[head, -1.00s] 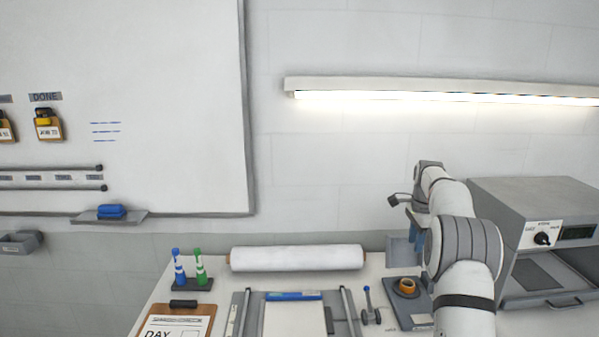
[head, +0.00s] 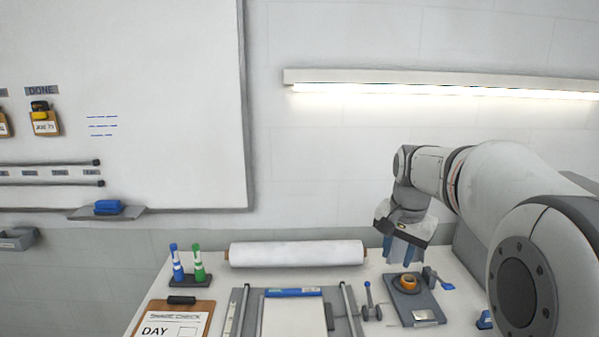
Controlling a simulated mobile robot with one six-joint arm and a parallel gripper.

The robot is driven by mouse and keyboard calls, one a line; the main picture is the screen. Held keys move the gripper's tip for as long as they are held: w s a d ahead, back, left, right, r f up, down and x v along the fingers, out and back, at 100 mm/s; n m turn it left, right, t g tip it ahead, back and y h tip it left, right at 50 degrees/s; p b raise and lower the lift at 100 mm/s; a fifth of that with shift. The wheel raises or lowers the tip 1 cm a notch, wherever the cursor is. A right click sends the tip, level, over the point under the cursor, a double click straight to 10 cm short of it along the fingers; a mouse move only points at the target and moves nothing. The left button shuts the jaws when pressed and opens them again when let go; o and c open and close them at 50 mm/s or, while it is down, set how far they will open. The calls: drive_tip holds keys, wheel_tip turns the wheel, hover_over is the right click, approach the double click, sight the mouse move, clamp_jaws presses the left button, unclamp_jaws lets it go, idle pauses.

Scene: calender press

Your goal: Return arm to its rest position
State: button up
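My arm reaches in from the right side of the head view, bent at the elbow. My gripper (head: 404,249) points down over the back right of the table, above and behind the grey plate (head: 421,314) with the orange ring. Its blue fingers look a little apart with nothing visible between them. It touches nothing that I can see.
A white roll (head: 297,253) lies at the back of the table. A press bed with rails (head: 350,305), a small lever (head: 369,299), a clipboard (head: 178,320) and two markers (head: 188,264) are on the table. My arm hides most of the grey machine (head: 468,258).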

drive_tip(key=s+a+f+n, duration=0.1)
drive_tip(key=s+f+n, duration=0.1)
drive_tip(key=s, duration=0.5)
drive_tip(key=s+a+f+n, duration=0.2)
drive_tip(key=s+f+n, duration=0.1)
drive_tip(key=s, duration=0.5)
drive_tip(key=s+a+f+n+t+b, duration=0.1)
drive_tip(key=s+a+f+n, duration=0.1)
drive_tip(key=s, duration=0.5)
drive_tip(key=shift+s+a+f+n, duration=0.2)
drive_tip(key=shift+s+f+n, duration=0.15)
drive_tip(key=shift+f, duration=0.4)
